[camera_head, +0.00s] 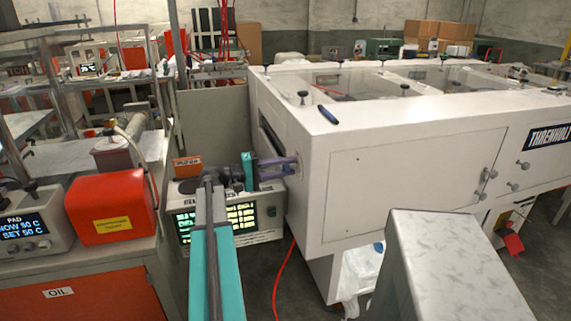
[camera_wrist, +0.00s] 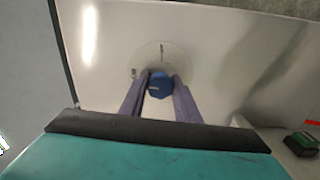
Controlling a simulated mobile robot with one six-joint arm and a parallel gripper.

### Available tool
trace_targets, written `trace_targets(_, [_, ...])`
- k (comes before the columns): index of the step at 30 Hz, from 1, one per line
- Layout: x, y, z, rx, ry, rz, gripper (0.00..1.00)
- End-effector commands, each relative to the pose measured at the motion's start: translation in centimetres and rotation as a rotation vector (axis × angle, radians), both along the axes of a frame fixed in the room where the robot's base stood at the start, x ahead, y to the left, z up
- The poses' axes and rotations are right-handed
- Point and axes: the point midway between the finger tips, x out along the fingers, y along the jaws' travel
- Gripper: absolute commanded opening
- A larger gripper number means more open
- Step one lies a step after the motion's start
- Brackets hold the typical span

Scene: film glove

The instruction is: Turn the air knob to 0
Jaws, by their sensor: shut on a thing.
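The air knob (camera_wrist: 160,85) is blue and sits on a round pale dial plate (camera_wrist: 146,58) on the white machine's end wall. The plate has a dark mark at its top and another at its left; I cannot read them. A short pale line shows on the knob's face, left of its middle. My gripper (camera_wrist: 160,87) has its two purple fingers on either side of the knob, shut on it. In the head view my gripper (camera_head: 293,166) reaches the end wall of the machine, and its fingers hide the knob there.
The large white machine (camera_head: 397,180) fills the right. An instrument with a lit screen (camera_head: 217,221) stands just below and behind my arm. An orange-red box (camera_head: 110,207) and a heater unit (camera_head: 35,225) are at left. A red cable (camera_head: 283,280) hangs below the machine.

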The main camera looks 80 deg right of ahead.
Motion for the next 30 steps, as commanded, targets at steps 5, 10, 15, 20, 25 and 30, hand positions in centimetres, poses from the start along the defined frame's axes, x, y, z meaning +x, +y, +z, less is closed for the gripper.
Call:
trace_targets(5, [0.00, -0.02, 0.10, 0.064, 0.029, 0.000, 0.07])
trace_targets(10, [0.00, -0.02, 0.00, 0.089, 0.041, 0.000, 0.07])
trace_targets(15, [0.00, -0.03, -0.04, 0.094, 0.044, 0.001, 0.06])
trace_targets(20, [0.00, -0.03, -0.04, 0.093, 0.043, 0.001, 0.07])
trace_targets(25, [0.01, -0.02, -0.04, 0.093, 0.043, 0.001, 0.48])
trace_targets(30, [0.02, -0.02, -0.04, 0.092, 0.043, 0.001, 0.48])
